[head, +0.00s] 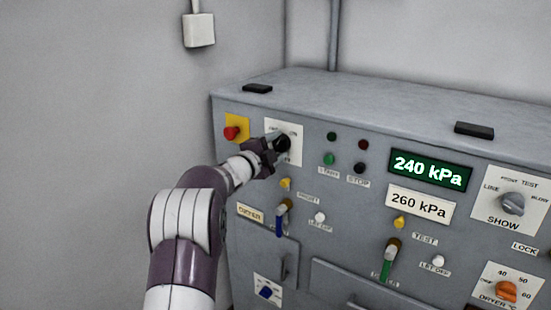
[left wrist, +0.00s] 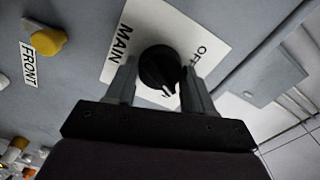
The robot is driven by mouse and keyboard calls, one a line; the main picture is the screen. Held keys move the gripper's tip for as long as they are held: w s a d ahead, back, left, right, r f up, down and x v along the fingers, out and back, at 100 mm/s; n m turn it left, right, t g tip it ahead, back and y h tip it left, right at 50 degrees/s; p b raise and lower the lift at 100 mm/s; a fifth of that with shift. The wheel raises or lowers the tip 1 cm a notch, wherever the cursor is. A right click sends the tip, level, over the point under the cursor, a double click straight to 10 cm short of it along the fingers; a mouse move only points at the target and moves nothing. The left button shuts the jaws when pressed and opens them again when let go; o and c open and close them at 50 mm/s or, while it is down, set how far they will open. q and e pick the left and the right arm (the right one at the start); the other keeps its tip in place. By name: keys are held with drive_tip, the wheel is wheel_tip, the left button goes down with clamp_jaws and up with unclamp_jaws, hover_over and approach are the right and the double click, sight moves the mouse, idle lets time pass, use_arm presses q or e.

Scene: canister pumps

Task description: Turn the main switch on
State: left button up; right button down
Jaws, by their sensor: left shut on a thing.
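The main switch is a round black knob (left wrist: 158,62) on a white plate marked MAIN and OFF in the left wrist view. In the head view, the knob (head: 284,142) sits at the upper left of the grey panel, partly hidden by my gripper. My left gripper (head: 275,148) is shut on the knob, with one finger on either side of it in the left wrist view (left wrist: 158,82). A pale pointer mark on the knob faces toward my gripper's palm in the left wrist view. The ON lettering cannot be read. My right gripper is not in view.
A red button (head: 232,132) on a yellow plate is just left of the switch. Green and dark start and stop buttons are to its right. A lit display (head: 431,169) reads 240 kPa. Yellow knobs, including one (head: 285,183), and a blue-handled lever (head: 281,218) are below.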

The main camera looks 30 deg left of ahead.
use_arm(q)
drive_tip(key=m+b, duration=0.2)
drive_tip(key=shift+f+m, duration=0.15)
drive_tip(key=shift+m, duration=0.25)
drive_tip(key=shift+m+b, duration=0.5)
drive_tip(key=shift+m, duration=0.1)
drive_tip(key=o, duration=1)
drive_tip(key=shift+o, duration=0.2)
drive_tip(key=s+a, duration=0.1)
drive_tip(key=s, duration=1.1)
drive_tip(key=shift+s+b, duration=0.3)
drive_tip(key=shift+b, duration=0.15)
